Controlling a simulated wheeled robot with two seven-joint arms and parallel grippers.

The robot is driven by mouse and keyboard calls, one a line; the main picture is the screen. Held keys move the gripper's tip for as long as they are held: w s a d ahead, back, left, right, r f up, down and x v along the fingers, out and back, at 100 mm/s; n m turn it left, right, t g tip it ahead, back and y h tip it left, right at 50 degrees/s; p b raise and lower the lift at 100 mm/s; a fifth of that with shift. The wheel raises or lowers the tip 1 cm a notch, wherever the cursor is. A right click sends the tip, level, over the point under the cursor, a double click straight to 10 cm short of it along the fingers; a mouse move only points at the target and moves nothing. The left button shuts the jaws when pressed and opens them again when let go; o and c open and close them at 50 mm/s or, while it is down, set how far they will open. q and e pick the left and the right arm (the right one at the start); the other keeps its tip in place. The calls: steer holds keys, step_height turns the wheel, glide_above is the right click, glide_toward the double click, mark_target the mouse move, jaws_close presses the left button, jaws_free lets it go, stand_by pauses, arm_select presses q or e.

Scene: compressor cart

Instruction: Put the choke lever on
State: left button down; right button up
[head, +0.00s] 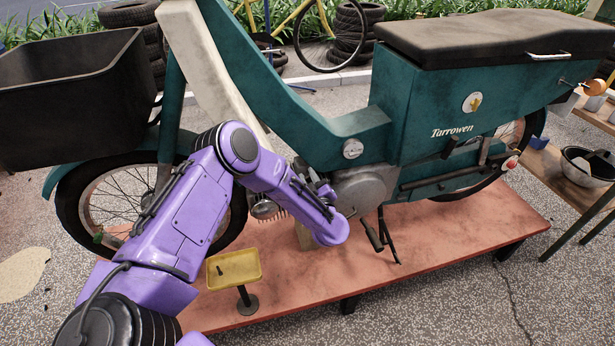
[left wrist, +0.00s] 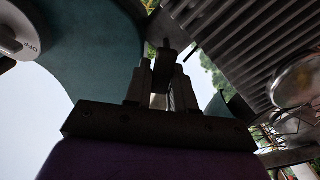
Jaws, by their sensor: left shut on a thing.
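My left gripper (head: 318,186) is beside the teal moped's engine (head: 360,188), in front of its lower frame. In the left wrist view its two grey fingers (left wrist: 166,85) are shut on a small dark piece (left wrist: 168,52), which appears to be the choke lever. Its full shape is hard to make out in shadow. A round white dial marked OFF (left wrist: 22,32) is at the upper left of that view, on the teal body. The place where the lever fits is not clearly visible; the arm and gripper cover part of the engine area. My right gripper is not in view.
The moped (head: 390,125) stands on a low red platform (head: 440,228). A yellow tray (head: 236,268) on a short post stands below my left arm. A finned part (head: 268,212) is close to the forearm. A bench (head: 570,175) with a bowl is at the right.

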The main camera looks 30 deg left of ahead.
arm_select(q)
steer(key=shift+m, duration=0.3)
steer(key=c, duration=1)
jaws_free()
steer(key=shift+d, duration=0.1)
steer(key=shift+c, duration=0.2)
steer(key=v, duration=1)
steer(key=shift+s+d+b, duration=0.15)
steer(key=shift+s+b, duration=0.05)
steer(key=shift+b, duration=0.1)
